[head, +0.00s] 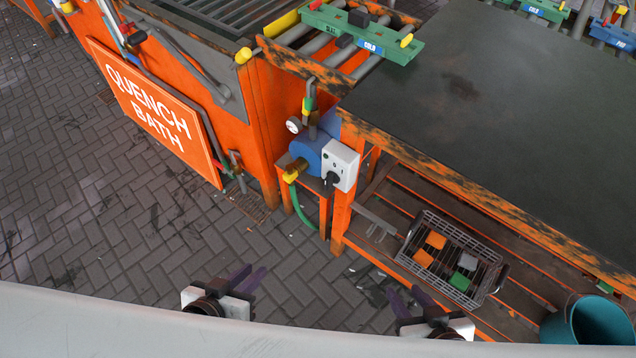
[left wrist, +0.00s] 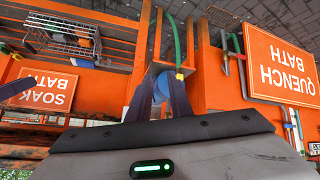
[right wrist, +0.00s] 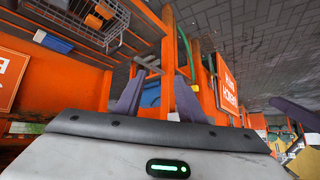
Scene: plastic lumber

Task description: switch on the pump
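The blue pump (head: 308,152) sits on a small orange stand between the quench bath and the dark-topped table. A white switch box (head: 340,165) with a black rotary knob (head: 332,178) is mounted at its right. My left gripper (head: 252,278) is open and empty, low over the brick floor in front of the pump. My right gripper (head: 408,298) is open and empty, in front of the table's lower shelf. Both are well apart from the switch box. In the left wrist view the pump (left wrist: 162,85) shows partly between the fingers; in the right wrist view it is mostly hidden.
A wire basket (head: 424,225) with orange, grey and green blocks stands on the lower shelf (head: 390,205). A teal bucket (head: 590,322) is at the lower right. A green hose (head: 300,212) hangs below the pump. The brick floor (head: 120,220) before the quench bath sign (head: 155,115) is clear.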

